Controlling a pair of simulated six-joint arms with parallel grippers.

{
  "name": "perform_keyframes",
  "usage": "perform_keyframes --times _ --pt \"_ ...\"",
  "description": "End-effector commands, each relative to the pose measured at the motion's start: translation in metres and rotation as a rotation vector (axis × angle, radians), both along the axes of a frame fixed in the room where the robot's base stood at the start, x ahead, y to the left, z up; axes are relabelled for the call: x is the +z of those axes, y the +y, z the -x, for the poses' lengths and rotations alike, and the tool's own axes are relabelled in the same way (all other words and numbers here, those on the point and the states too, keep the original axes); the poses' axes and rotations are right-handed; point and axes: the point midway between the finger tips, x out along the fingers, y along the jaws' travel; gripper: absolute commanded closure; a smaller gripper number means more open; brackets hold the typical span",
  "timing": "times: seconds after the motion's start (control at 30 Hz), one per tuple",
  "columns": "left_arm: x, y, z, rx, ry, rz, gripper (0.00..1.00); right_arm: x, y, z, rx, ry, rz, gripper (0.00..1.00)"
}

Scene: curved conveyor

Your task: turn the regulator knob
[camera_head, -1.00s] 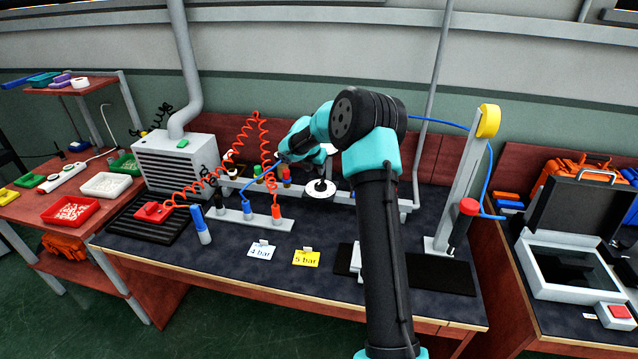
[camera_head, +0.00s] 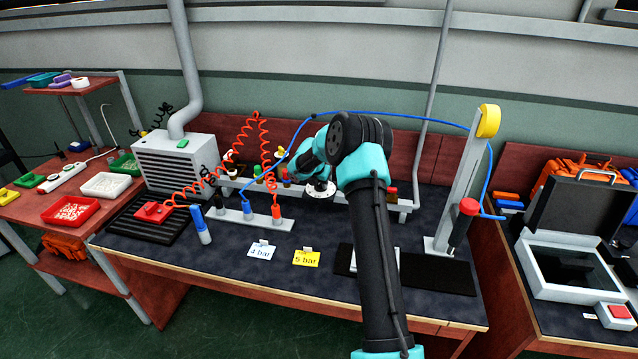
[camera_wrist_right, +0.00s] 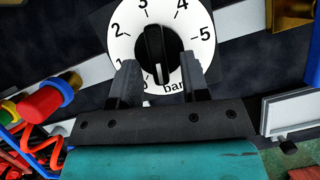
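The regulator's white dial (camera_wrist_right: 203,55) lies ahead in the right wrist view, numbered around its rim and marked "bar". Its black knob (camera_wrist_right: 158,50) has a raised grip bar, roughly upright in this view, with a white mark at its lower end near "bar". My right gripper (camera_wrist_right: 161,78) is open, with one finger on each side of the bar's lower part; I see gaps and no clear contact. In the head view the dial (camera_head: 319,192) is partly covered by my right arm, and the fingertips are hard to make out. My left gripper is not in view.
A white card (camera_head: 261,250) and a yellow "5 bar" card (camera_head: 306,258) stand near the front of the bench. A rail with coloured fittings (camera_head: 248,215) is left of the dial. Red coiled hoses (camera_head: 190,190) and a blue hose (camera_head: 400,117) run nearby. A grey post (camera_head: 465,170) stands at right.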

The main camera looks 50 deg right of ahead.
Motion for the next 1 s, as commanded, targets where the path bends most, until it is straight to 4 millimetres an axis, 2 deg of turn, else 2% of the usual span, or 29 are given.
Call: perform_keyframes --times 0.03,0.43,0.77,1.0 --pt "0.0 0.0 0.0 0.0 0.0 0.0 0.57 0.0001 0.0001 -0.0001 0.0 0.0 0.0 0.63" --pt "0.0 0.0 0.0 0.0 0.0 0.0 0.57 0.0001 0.0002 0.0 0.0 0.0 0.0 1.0" --pt "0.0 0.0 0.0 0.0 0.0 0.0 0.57 -0.0001 0.0005 -0.0006 -0.017 -0.001 0.0 1.0" --pt "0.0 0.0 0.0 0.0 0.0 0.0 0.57 -0.0002 0.0011 -0.0027 -0.1 0.0 0.0 1.0"
